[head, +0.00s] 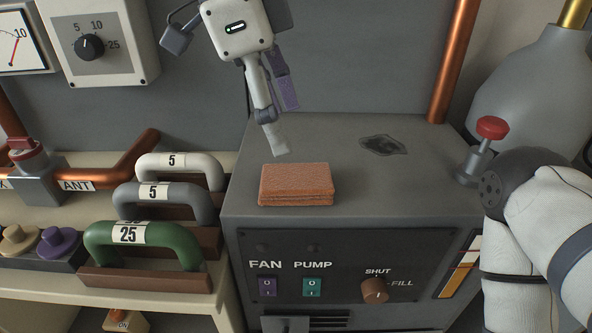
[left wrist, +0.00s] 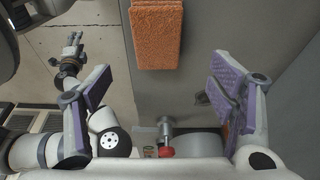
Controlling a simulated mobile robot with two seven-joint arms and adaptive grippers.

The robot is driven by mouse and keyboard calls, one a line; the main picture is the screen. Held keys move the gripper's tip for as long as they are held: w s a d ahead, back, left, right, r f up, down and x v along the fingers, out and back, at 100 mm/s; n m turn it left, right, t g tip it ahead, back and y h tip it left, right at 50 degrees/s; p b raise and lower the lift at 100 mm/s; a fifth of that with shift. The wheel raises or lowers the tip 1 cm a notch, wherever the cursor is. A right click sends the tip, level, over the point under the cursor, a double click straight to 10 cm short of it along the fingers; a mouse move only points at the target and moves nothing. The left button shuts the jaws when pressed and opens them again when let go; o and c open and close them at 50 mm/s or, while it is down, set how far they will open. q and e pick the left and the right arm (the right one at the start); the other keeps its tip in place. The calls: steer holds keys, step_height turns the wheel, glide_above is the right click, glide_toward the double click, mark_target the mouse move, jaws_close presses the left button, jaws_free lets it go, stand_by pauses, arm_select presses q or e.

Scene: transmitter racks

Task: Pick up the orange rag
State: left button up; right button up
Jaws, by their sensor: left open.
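The orange rag (head: 297,184) is a folded, rough-textured pad lying flat on the grey cabinet top (head: 350,205), near its front left. In the left wrist view the rag (left wrist: 156,32) shows at the top middle, beyond the fingertips. My left gripper (head: 283,126) hangs above and just behind the rag, open and empty, apart from it. Its two purple-padded fingers (left wrist: 155,95) stand wide apart in the left wrist view. My right arm is at the right of the head view, its gripper out of frame there. A small dark gripper (left wrist: 73,48), seemingly my right one, shows in the left wrist view.
A red-knobbed valve (head: 487,140) stands at the cabinet's right edge. White, grey and green handled blocks (head: 145,245) stand on the left shelf. A copper pipe (head: 452,65) rises at the back. The top around the rag is clear.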

mark_target(294, 176)
arm_select(q)
steer(key=x, duration=0.8)
steer(key=shift+s+a+f, duration=0.25)
steer(key=shift+a, duration=0.05)
steer(key=c, duration=1.1)
